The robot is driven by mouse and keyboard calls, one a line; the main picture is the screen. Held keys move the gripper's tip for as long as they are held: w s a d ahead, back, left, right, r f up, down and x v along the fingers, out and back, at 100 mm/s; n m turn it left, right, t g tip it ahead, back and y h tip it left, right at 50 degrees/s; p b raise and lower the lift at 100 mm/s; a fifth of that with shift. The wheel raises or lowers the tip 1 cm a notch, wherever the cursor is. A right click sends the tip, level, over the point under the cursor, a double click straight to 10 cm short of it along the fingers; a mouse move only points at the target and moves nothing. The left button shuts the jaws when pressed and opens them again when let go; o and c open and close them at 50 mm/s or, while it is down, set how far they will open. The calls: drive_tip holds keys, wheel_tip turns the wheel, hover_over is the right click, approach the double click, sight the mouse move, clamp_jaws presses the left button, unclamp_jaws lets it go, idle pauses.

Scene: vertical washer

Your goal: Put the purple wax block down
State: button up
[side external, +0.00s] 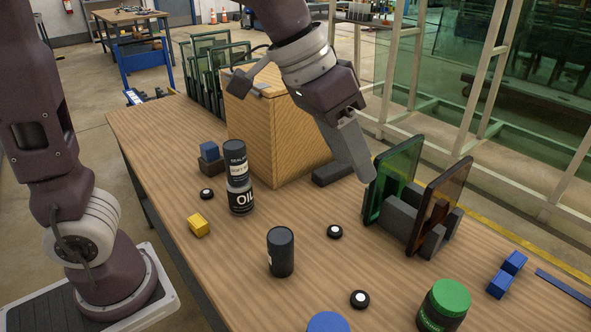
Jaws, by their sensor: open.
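I cannot make out a clearly purple wax block. A small blue block (209,151) sits on a dark brown block (211,166) at the left, beside the wooden box. A yellow block (198,225) lies on the table nearer the front. My gripper (364,178) points down beside the green glass panel and is open. Its far finger is hidden, and I see nothing between the fingers. A flat dark block (334,173) lies on the table to its left.
A green glass panel (398,168) and an amber panel (447,188) stand upright in grey holders.

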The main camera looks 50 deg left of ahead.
drive_tip(key=s+a+f+n+y, duration=0.1)
drive_tip(key=s+a, duration=0.5)
drive_tip(key=s, duration=0.3)
drive_tip(key=s+a+f+n+t+y, duration=0.1)
drive_tip(key=s+a+f+n+y, duration=0.1)
drive_tip(key=s+a, duration=0.4)
drive_tip(key=s, duration=0.3)
drive_tip(key=shift+s, duration=0.15)
